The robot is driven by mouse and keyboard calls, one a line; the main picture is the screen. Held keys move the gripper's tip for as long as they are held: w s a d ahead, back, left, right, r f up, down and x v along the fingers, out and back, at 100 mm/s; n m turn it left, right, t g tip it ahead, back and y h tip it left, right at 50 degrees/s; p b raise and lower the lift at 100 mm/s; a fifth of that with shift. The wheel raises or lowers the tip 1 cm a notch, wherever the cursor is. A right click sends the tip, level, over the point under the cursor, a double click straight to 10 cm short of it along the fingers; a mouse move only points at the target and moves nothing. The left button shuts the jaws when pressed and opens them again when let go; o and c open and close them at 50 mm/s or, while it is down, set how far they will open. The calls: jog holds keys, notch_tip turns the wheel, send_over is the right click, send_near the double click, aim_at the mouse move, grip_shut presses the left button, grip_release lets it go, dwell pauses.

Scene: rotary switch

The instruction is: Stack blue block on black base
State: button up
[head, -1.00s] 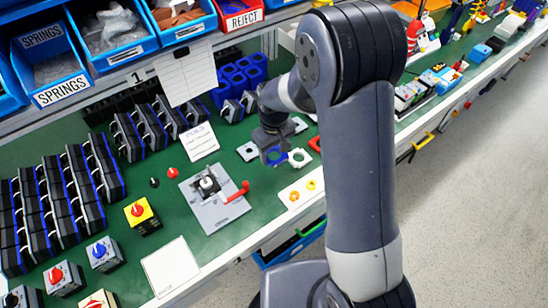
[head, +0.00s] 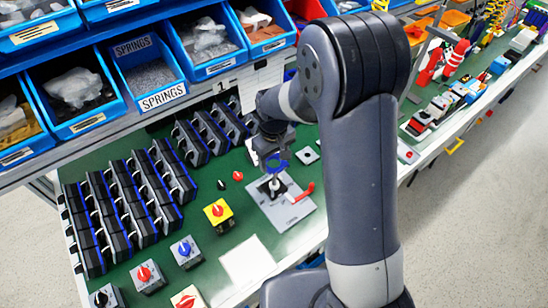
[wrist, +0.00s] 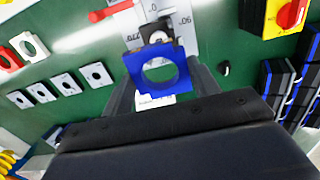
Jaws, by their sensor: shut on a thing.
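The blue block (wrist: 160,90) is a square plate with a large round hole. My gripper (head: 274,148) is shut on it and holds it out in front of the fingers. In the head view the blue block hangs just above and beyond the grey fixture plate (head: 296,208). The black base (head: 270,187) sits in that fixture, with a pale shaft standing up from it. In the wrist view the base (wrist: 157,35) shows just past the block's upper edge, partly hidden by it. I cannot tell the exact gap between them.
A red lever (head: 304,192) sticks out at the fixture's right side. A yellow switch box with a red knob (head: 217,213) stands to the left. Rows of black-and-blue housings (head: 125,205) fill the bench's left. White square plates (wrist: 67,84) lie on the green surface.

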jog(key=shift+d, duration=0.15)
jog(key=shift+f+b, duration=2.05)
jog(key=shift+f, duration=0.4)
jog(key=shift+f+b, duration=1.5)
jog(key=shift+f, duration=0.3)
jog(key=o, duration=1.1)
jog(key=shift+c, duration=0.2)
jog(key=shift+r, duration=0.1)
